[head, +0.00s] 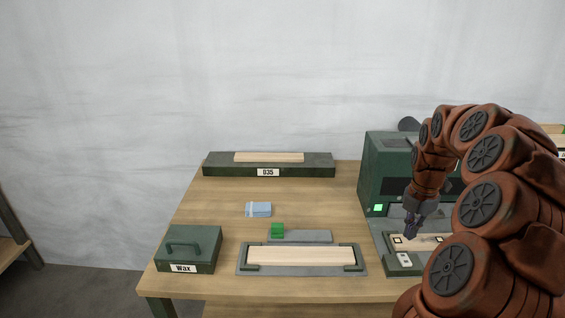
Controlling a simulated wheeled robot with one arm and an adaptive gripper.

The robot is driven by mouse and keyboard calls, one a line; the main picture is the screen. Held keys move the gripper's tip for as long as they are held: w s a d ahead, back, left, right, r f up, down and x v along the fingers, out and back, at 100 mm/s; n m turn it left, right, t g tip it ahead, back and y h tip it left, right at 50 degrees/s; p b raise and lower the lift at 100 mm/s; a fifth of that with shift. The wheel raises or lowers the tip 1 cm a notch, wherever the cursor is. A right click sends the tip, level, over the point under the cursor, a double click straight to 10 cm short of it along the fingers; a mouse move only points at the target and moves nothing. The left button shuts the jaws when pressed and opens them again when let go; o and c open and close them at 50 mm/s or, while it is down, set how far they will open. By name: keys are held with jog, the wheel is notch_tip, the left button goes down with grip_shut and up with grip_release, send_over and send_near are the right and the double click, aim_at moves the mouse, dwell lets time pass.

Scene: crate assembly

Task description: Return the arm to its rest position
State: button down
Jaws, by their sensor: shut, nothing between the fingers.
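My arm, rust-brown and segmented, rises at the right of the head view and bends over so that my gripper (410,229) points down. The gripper is shut and empty. It is over or just in front of the light wooden piece (425,242) at the front of the green machine (376,165). I cannot tell whether the fingertips touch that piece. The arm hides much of the machine's right side.
The table's middle has free room.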

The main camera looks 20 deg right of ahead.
jog(key=s+a+r+m, duration=0.2)
jog(key=s+a+m, duration=0.15)
jog(key=a, duration=0.75)
jog(key=s+a+r+m, duration=0.25)
jog(key=a+m, duration=0.25)
jog(key=a, duration=0.6)
jog(key=s+a+f+m+g, duration=0.1)
jog(key=s+a+m, duration=0.4)
jog(key=s, duration=0.4)
jog(key=s+a+f+m, duration=0.2)
jog(key=s+a+m, duration=0.3)
jog(key=s, duration=0.3)
jog(key=shift+s+a+f+m+g, duration=0.3)
jog(key=shift+s+m+g, duration=0.1)
jog(key=shift+m, duration=0.45)
